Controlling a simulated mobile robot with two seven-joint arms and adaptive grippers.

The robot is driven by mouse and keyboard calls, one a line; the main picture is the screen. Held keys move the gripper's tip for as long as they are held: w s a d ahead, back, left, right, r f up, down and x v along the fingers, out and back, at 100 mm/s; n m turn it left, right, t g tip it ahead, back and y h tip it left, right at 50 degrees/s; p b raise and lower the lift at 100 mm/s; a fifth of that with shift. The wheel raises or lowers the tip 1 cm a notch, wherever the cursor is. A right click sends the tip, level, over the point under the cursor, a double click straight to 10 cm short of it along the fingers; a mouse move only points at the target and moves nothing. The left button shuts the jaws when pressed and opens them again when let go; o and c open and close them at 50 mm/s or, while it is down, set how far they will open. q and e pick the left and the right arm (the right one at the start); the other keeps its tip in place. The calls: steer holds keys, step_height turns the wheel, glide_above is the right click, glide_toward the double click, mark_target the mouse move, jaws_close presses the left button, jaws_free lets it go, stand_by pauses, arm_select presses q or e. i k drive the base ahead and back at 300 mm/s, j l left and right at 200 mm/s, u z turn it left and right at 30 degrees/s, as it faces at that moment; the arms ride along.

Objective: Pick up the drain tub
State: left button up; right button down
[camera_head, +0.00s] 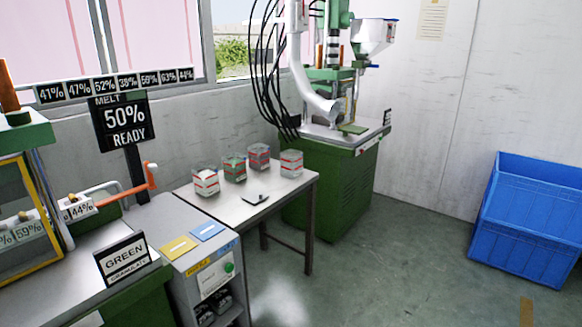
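Neither of my grippers shows in the head camera view. No object here is labelled as a drain tub. A large blue plastic tub (522,235) stands on the floor at the right, partly cut by the picture edge. Several small clear containers with red or green markings stand on the white table: one at the front left (206,182), one with green (235,168), one at the back (259,156) and one at the right (291,164). I cannot tell which of these is the drain tub.
A green machine (330,185) with a hopper (375,35) stands behind the white table (265,205). A grey cabinet (190,265), a "GREEN" sign (122,259) and a "50% READY" display (124,124) are at the left. The floor between table and blue tub is mostly clear.

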mark_target(291, 161)
steer(key=i+l+u, duration=0.4)
steer(key=i+l, duration=1.2)
steer(key=i, duration=0.05)
